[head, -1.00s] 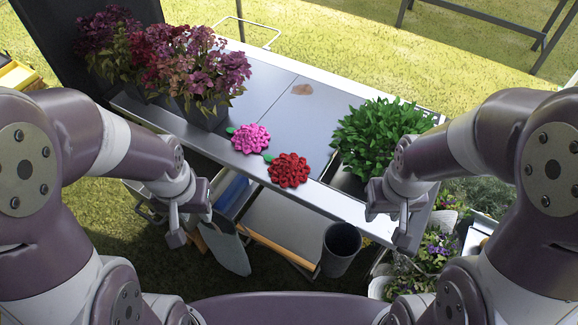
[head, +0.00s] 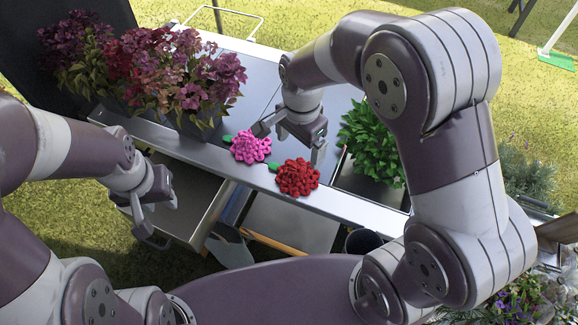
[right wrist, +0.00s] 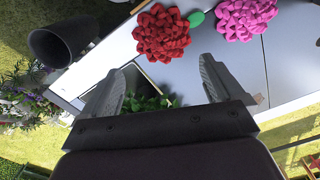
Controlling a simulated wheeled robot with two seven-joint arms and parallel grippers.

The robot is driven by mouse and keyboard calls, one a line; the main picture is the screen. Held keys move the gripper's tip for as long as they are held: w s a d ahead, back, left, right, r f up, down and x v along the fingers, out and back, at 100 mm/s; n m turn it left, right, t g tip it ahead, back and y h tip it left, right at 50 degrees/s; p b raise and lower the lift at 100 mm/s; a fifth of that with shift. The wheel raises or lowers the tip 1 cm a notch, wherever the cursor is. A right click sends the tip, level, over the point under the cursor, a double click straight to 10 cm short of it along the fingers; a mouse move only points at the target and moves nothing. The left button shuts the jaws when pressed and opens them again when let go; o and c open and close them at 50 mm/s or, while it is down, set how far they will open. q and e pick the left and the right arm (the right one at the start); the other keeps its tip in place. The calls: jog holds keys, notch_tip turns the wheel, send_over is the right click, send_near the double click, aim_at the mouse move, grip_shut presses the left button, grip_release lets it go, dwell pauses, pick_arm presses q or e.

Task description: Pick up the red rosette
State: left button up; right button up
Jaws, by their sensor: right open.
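The red rosette (head: 297,177) lies near the front edge of the grey table, with a green leaf at its left. It also shows at the top of the right wrist view (right wrist: 162,33). The pink rosette (head: 250,147) lies just left of it and shows in the right wrist view (right wrist: 246,16). My right gripper (head: 290,148) is open and empty above the table, behind the red rosette and apart from it. Its two fingers show in the right wrist view (right wrist: 162,80). My left gripper (head: 150,222) hangs in front of the table at the left; its jaws look open and empty.
Potted purple and red flowers (head: 185,85) stand on the table's left. A green leafy plant (head: 370,140) stands at the right, partly behind my right arm. A dark bucket (right wrist: 50,47) is below the table's front edge. The table (head: 335,203) has bare metal around the rosettes.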

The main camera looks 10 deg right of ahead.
aim_at(298, 171)
notch_tip(298, 171, down, 12)
jog(key=shift+w+r, duration=0.1)
jog(key=shift+r, duration=0.05)
jog(key=shift+w+a+f, duration=0.1)
jog(key=shift+w+f, duration=0.1)
jog(key=c, duration=1.1)
